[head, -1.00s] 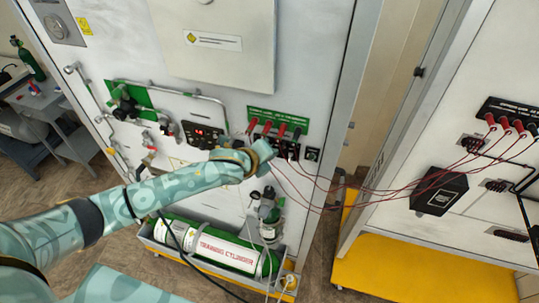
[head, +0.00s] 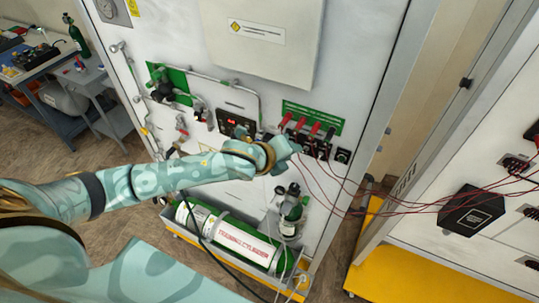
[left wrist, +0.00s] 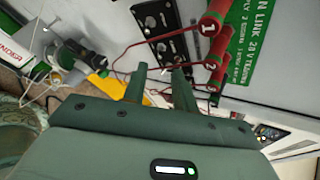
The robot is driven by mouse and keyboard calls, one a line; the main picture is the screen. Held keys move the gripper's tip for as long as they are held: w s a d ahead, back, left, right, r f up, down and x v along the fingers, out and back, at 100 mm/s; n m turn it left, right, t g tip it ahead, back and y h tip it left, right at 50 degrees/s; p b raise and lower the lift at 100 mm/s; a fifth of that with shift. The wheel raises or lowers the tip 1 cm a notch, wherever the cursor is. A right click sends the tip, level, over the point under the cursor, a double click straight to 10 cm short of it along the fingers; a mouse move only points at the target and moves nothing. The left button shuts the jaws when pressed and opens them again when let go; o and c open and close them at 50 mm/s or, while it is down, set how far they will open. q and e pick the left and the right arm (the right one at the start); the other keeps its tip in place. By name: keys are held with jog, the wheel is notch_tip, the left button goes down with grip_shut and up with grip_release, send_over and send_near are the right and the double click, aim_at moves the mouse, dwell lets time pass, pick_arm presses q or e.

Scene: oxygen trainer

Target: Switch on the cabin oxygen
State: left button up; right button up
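My left gripper (head: 292,151) is at the white cabinet front, beside a black switch panel (head: 316,150) under a green label (head: 312,116). In the left wrist view its two fingers (left wrist: 161,82) are apart, with no object clearly between them. The black panel (left wrist: 163,25) there bears small toggle switches, the lower ones close to the fingertips. I cannot tell whether the fingers touch one. Red numbered plugs (left wrist: 207,50) with red leads stand beside the panel, on the green label. Which switch is the cabin oxygen is not readable. My right gripper is not in view.
A red digital display (head: 236,125) and green-backed valves (head: 169,84) are left of the gripper. A training cylinder (head: 229,236) lies in a tray below. Red leads run right to a second cabinet (head: 478,110). A blue cart (head: 57,99) stands far left.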

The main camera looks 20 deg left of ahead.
pick_arm(q)
jog(key=v, duration=1)
jog(key=shift+s+r+b, duration=0.2)
jog(key=shift+s+b, duration=0.1)
jog(key=shift+s, duration=0.05)
jog(key=shift+a, duration=0.15)
